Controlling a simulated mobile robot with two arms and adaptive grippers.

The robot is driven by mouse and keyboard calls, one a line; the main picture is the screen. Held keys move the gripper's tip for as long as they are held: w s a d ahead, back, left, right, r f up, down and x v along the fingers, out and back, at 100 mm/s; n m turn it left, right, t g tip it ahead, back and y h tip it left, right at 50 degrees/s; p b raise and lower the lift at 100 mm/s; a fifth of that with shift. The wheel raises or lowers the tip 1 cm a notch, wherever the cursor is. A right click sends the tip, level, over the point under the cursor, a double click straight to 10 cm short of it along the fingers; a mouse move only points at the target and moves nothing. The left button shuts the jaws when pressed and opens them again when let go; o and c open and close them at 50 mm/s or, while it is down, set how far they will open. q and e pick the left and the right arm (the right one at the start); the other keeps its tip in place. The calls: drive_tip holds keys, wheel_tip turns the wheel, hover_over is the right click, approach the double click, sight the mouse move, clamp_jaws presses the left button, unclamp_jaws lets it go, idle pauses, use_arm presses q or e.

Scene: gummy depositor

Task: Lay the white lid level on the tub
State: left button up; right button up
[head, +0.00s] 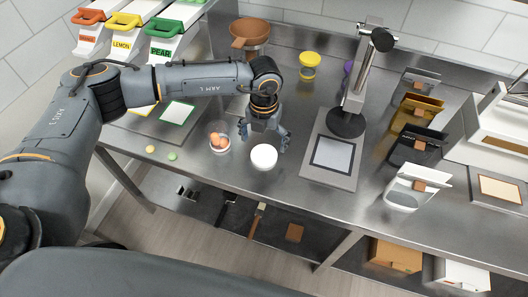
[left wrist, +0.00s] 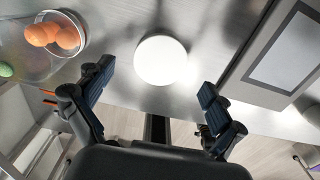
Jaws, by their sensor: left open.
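The white lid (head: 264,157) is a round disc lying on the steel counter near its front edge. It also shows in the left wrist view (left wrist: 161,60), ahead of the fingers. The clear tub (head: 219,144) stands open just left of the lid, with several orange gummies in it. My left gripper (head: 264,137) is open and empty, pointing down above and just behind the lid, one finger to each side. My right gripper is not seen.
A scale with a grey plate (head: 330,152) stands right of the lid, below a black-based stand (head: 346,122). Two gummies (head: 172,156) lie at the left front. A yellow-lidded jar (head: 309,60) and brown funnel (head: 249,32) are behind. Several pouches (head: 414,145) line the right.

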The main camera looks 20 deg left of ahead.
sight(266, 155)
use_arm(q)
drive_tip(key=f, duration=0.1)
drive_tip(key=f+p, duration=0.1)
drive_tip(key=f, duration=0.2)
drive_tip(key=shift+d, duration=0.25)
drive_tip(key=c, duration=0.8)
drive_tip(key=shift+s, duration=0.2)
drive_tip(key=shift+c, duration=0.2)
